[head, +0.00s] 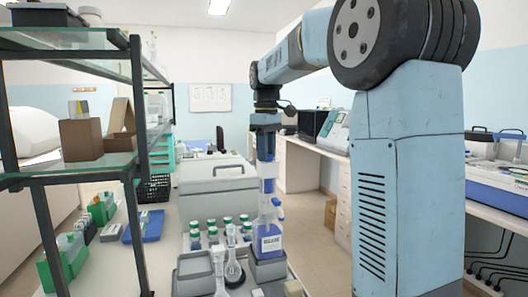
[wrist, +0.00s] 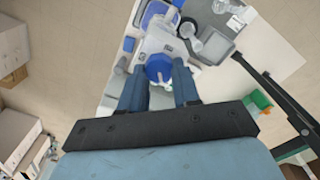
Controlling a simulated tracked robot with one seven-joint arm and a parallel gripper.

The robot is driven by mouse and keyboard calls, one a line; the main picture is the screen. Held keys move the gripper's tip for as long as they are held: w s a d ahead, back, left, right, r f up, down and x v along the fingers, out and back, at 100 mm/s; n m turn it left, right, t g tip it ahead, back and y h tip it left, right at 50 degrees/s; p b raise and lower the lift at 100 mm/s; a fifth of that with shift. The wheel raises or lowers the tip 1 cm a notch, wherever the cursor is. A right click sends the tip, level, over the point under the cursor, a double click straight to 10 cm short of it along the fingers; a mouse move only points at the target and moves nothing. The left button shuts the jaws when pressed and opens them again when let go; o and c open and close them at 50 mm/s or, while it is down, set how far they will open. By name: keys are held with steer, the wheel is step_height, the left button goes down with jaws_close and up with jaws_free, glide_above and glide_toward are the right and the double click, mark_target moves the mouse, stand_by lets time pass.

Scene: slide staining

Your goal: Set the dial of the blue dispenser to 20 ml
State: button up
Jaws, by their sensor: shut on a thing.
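The blue dispenser (head: 270,243) stands upright on the bench, a bottle of blue liquid with a white label and a blue and white upper part. My gripper (head: 266,157) points straight down over it, with its fingers around the dispenser's top. In the wrist view, the round blue dial (wrist: 159,67) sits between the two blue fingertips of my gripper (wrist: 160,70), which are shut on it. The dial's scale and its setting are too small to read.
Several green-capped bottles (head: 213,231) stand left of the dispenser, with a grey container (head: 194,272) in front. A glass-shelved rack (head: 138,150) rises at the left. A blue tray (head: 150,226) and green slide boxes (head: 72,255) lie beneath it.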

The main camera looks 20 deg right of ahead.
steer(key=shift+n, duration=0.7)
steer(key=o, duration=1.1)
steer(key=shift+c, duration=0.2)
step_height(320, 180, up, 14)
steer(key=shift+f, duration=0.15)
steer(key=s+f+m+t, duration=0.5)
steer(key=s+f+m, duration=0.4)
steer(key=s+f, duration=1.6)
steer(key=s, duration=0.3)
steer(key=shift+s+a+t, duration=0.2)
steer(key=shift+s+t, duration=0.05)
steer(key=shift+t, duration=0.05)
